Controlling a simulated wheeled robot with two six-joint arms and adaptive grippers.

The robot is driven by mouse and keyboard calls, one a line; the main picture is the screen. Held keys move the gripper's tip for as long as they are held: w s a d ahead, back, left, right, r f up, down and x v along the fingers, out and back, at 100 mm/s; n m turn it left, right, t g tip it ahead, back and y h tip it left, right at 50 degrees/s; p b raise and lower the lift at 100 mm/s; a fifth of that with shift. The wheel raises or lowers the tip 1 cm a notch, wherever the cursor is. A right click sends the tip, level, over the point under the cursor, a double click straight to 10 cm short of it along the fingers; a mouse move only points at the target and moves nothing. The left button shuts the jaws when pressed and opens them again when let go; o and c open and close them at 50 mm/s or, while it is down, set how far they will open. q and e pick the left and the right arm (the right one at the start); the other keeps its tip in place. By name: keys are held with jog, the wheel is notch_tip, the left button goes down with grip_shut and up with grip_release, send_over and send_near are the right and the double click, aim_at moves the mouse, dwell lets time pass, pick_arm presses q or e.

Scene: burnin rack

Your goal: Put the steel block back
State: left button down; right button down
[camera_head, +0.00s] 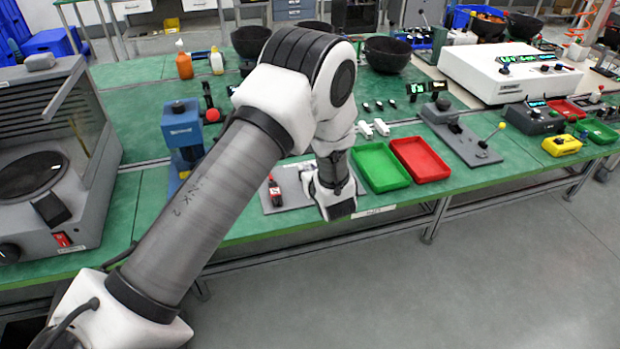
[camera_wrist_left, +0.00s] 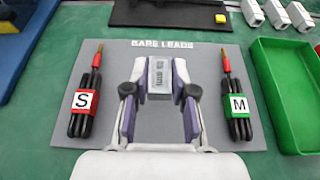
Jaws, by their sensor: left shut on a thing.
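The steel block (camera_wrist_left: 161,76) is a small grey metal block with dark markings on its face. My left gripper (camera_wrist_left: 160,92) is shut on it, one finger on each side. In the left wrist view it appears over the middle of a grey board (camera_wrist_left: 215,58) labelled BARE LEADS; I cannot tell if it touches the board. A black lead bundle marked S (camera_wrist_left: 84,102) lies left of the gripper, and one marked M (camera_wrist_left: 238,106) lies right. In the head view my left gripper (camera_head: 338,207) is at the bench's front edge, and the block is hidden. My right gripper is not in view.
A green tray (camera_head: 380,167) and a red tray (camera_head: 420,159) stand right of the board. White blocks (camera_head: 374,129) lie behind the trays. A blue device (camera_head: 183,130) stands left behind the arm.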

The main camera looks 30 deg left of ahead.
pick_arm(q)
jog(key=f+b, duration=0.1)
jog(key=f, duration=0.2)
jog(key=shift+w+a+f+b, duration=0.1)
jog(key=shift+w+f+b, duration=0.15)
jog(key=shift+w+b, duration=0.15)
jog(key=shift+w, duration=0.15)
jog(key=shift+f, duration=0.15)
jog(key=c, duration=1)
grip_release()
jog(key=shift+o, duration=0.2)
